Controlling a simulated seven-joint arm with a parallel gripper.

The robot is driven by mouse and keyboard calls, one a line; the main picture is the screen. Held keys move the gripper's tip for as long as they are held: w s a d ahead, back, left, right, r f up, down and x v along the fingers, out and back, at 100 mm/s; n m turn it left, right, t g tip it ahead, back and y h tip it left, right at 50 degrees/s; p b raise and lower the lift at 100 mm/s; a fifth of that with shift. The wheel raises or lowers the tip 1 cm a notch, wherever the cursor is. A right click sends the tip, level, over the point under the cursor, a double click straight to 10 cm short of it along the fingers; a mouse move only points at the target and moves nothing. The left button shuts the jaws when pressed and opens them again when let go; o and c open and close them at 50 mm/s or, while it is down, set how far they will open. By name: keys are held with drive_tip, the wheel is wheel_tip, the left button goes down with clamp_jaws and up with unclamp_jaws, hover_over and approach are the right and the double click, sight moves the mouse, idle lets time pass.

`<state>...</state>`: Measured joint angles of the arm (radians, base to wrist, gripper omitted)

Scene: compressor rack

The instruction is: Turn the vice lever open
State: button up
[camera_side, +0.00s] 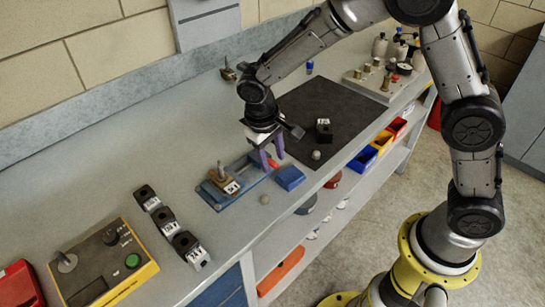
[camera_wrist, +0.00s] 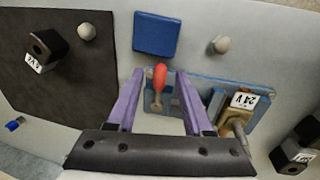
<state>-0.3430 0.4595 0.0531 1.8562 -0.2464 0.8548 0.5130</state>
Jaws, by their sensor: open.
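The vice (camera_side: 215,197) is a blue fixture on the bench and shows in the wrist view (camera_wrist: 212,86). Its lever (camera_wrist: 159,77) has a red handle and a brass-coloured lower end. A brass-coloured part (camera_wrist: 233,125) with a white "24V" label sits at the vice's other end, also in the side view (camera_side: 219,178). My gripper (camera_wrist: 160,72) has purple fingers, open, one on each side of the red handle in the wrist view. Gaps show between handle and fingers. In the side view my gripper (camera_side: 269,160) is low over the vice's right end, largely hiding the lever.
A blue block (camera_side: 290,178) lies beside the vice, with a small grey knob (camera_side: 265,199) nearby. Several black labelled blocks (camera_side: 165,220) stand left, near a yellow-edged control box (camera_side: 105,265). A dark mat (camera_side: 340,112) holds another black block (camera_side: 324,130).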

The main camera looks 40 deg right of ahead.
drive_tip(key=shift+f, duration=0.1)
clamp_jaws()
drive_tip(key=shift+d, duration=0.1)
idle(0.5)
drive_tip(key=n, duration=0.1)
drive_tip(key=d+n, duration=0.1)
drive_tip(key=n, duration=0.1)
drive_tip(key=shift+d+t, duration=0.1)
drive_tip(key=shift+t, duration=0.2)
drive_tip(key=d+n, duration=0.1)
drive_tip(key=n, duration=0.2)
drive_tip(key=shift+w+d+n+t, duration=0.3)
drive_tip(key=shift+w+d, duration=0.05)
drive_tip(key=n, duration=0.1)
drive_tip(key=w+d+n, duration=0.1)
drive_tip(key=n, duration=0.1)
drive_tip(key=d+n+y, duration=0.1)
drive_tip(key=n, duration=0.1)
drive_tip(key=shift+w+t, duration=0.35)
drive_tip(key=shift+t, duration=0.05)
drive_tip(key=n, duration=0.1)
drive_tip(key=w+n, duration=0.1)
drive_tip(key=n, duration=0.1)
drive_tip(key=shift+w+d+n+y, duration=0.2)
drive_tip(key=shift+d+n+y, duration=0.1)
drive_tip(key=shift+n+y, duration=0.1)
drive_tip(key=shift+w+d+n, duration=0.1)
drive_tip(key=shift+w+n, duration=0.55)
drive_tip(key=shift+n, duration=0.65)
